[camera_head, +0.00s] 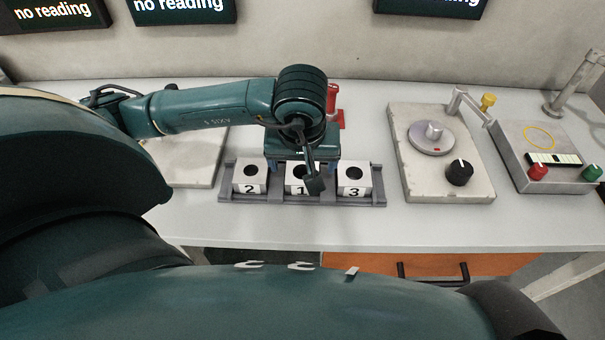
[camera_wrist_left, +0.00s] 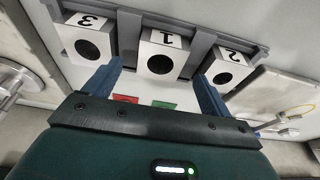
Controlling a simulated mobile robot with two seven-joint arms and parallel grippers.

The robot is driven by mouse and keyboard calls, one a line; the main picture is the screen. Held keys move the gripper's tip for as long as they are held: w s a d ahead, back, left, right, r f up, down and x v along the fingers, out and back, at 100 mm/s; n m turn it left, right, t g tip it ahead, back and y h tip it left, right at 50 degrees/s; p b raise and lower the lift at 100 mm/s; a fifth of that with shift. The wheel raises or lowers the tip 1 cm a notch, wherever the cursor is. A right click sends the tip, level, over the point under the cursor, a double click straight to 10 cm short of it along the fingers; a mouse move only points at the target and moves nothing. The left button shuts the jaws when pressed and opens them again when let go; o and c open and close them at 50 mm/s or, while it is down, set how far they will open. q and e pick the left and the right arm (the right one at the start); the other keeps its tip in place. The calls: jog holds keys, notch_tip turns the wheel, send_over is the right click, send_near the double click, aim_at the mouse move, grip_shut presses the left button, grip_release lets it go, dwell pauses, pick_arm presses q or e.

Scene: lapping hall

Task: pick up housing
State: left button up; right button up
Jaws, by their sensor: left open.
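Three white housings, each a block with a round dark hole on top and a number on its front, sit in a row in a grey rack (camera_head: 228,197). From left to right in the head view they are housing 2 (camera_head: 249,178), housing 1 (camera_head: 297,187) and housing 3 (camera_head: 354,180). My left gripper (camera_head: 302,168) is open above the middle of the rack and partly hides housing 1. In the left wrist view its blue fingers (camera_wrist_left: 157,72) stand apart on either side of housing 1 (camera_wrist_left: 163,55), with nothing held. I cannot tell whether they touch it. My right gripper is out of view.
Right of the rack stands a pale base with a round plate (camera_head: 432,138) and black knob (camera_head: 459,172). Further right is a grey box (camera_head: 538,157) with red and green buttons. A red item (camera_head: 333,98) is behind my gripper. A pale slab (camera_head: 185,160) lies left.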

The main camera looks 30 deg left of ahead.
pick_arm(q)
jog(key=shift+x, duration=1.9)
jog(key=shift+a, duration=0.1)
jog(key=shift+c, duration=0.5)
jog(key=shift+r, duration=0.1)
jog(key=c, duration=1.4)
